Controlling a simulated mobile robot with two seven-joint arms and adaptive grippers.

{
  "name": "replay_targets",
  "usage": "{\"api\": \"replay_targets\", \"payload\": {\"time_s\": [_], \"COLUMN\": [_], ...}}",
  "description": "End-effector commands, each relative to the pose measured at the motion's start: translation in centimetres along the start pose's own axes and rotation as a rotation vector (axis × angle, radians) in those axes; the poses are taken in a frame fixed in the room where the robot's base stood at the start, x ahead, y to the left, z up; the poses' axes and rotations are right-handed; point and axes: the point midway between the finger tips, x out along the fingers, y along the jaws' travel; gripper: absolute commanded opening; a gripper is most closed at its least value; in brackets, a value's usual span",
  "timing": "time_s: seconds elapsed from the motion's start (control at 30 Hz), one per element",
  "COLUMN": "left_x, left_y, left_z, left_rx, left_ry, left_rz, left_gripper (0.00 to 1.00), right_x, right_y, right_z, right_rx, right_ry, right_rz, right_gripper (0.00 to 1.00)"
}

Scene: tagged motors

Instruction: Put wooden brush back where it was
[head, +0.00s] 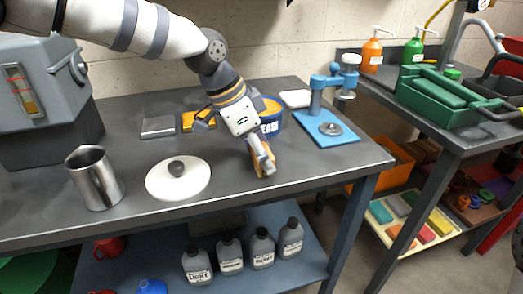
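My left gripper (264,162) reaches down from the top left over the front right part of the dark workbench (222,190). Its fingers are closed around a small tan wooden piece, which looks like the wooden brush (258,172). The fingers hide much of the brush. It is low over the bench top; I cannot tell if it touches. The blue tub (270,124) with an orange top stands just behind the gripper, partly hidden by it. My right gripper is not in view.
A white round lid (180,187) with a dark knob and a metal pitcher (94,178) stand to the left. A grey block (158,127) and yellow item (190,122) lie behind. A blue press (325,120) stands right. The bench's front right corner is clear.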

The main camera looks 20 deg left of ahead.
Motion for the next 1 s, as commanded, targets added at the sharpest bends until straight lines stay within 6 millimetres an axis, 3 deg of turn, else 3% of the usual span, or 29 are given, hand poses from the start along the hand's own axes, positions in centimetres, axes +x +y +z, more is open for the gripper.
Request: {"api": "replay_targets", "payload": {"time_s": [0.27, 0.3, 0.37, 0.4, 0.73, 1.0], "left_x": [0.0, 0.1, 0.1, 0.1, -0.3, -7.5], "left_y": [0.0, 0.0, 0.0, 0.0, 0.0, 0.0], "left_z": [0.0, 0.0, 0.0, 0.0, -0.2, -0.4], "left_rx": [0.001, 0.001, 0.001, 0.000, 0.000, 0.000], "left_ry": [0.002, 0.002, 0.002, 0.002, 0.003, 0.010], "left_rz": [-0.002, -0.002, -0.002, -0.002, -0.003, -0.010], "left_gripper": [0.22, 0.59, 0.72, 0.74, 0.74, 0.74], "right_x": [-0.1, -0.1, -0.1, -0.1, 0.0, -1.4], "right_y": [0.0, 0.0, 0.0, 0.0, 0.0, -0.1], "right_z": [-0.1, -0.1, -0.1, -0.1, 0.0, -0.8], "right_rx": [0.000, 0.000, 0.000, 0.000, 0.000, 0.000], "right_ry": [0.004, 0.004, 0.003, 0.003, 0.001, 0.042], "right_rz": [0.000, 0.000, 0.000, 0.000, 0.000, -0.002], "right_gripper": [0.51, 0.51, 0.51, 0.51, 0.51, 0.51]}}
